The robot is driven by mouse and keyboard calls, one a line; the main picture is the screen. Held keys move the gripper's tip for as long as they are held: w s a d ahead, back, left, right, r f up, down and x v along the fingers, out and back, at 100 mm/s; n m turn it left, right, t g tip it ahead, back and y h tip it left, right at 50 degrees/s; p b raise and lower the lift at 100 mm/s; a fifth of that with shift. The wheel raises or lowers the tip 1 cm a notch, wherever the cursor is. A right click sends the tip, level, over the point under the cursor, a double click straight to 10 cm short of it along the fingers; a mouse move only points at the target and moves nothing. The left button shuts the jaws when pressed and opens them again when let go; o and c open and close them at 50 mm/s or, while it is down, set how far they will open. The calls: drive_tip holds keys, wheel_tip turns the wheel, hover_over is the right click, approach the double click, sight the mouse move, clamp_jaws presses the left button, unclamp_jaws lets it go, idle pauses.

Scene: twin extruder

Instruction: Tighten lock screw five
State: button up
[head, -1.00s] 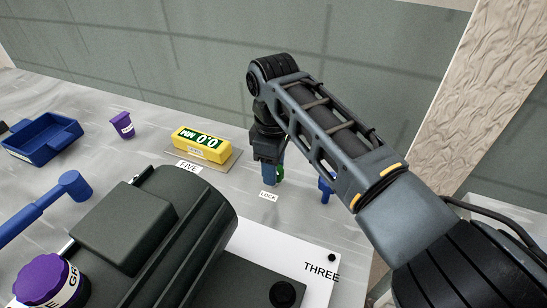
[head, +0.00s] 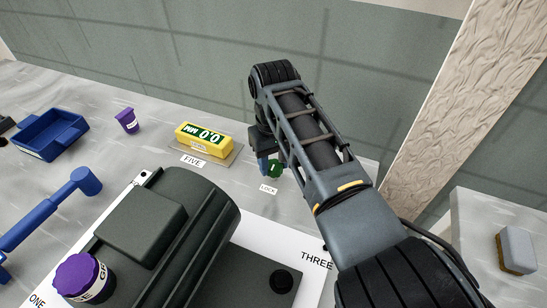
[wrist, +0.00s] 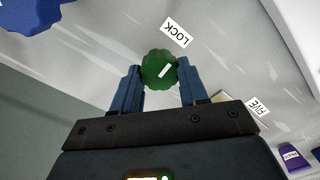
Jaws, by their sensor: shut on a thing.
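The lock screw is a green knob with a scalloped edge and a white line on top. In the wrist view the knob (wrist: 157,70) sits between the two blue fingers of my gripper (wrist: 159,85), which is shut on it. In the head view the knob (head: 274,170) shows beside the gripper (head: 266,163), partly hidden by my arm. A LOCK label (head: 268,188) lies on the table in front of it. A yellow unit (head: 203,139) with a green display reading "MM 0.0" stands to the left, with a FIVE label (head: 193,161) before it.
A dark machine body (head: 165,235) on a white plate fills the foreground. A blue tray (head: 48,135), a purple cup (head: 127,120) and a blue hammer-shaped tool (head: 60,200) are at left. A grey-and-brown block (head: 517,250) lies on a surface at right.

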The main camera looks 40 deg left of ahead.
sight(274, 163)
drive_tip(key=shift+r+m, duration=0.1)
drive_tip(key=shift+m, duration=0.4)
drive_tip(key=o, duration=1.1)
drive_tip(key=shift+c, duration=0.2)
drive_tip(key=shift+r, duration=0.1)
wheel_tip(274, 163, up, 8)
drive_tip(key=shift+f+b, duration=0.2)
drive_tip(key=shift+b, duration=0.15)
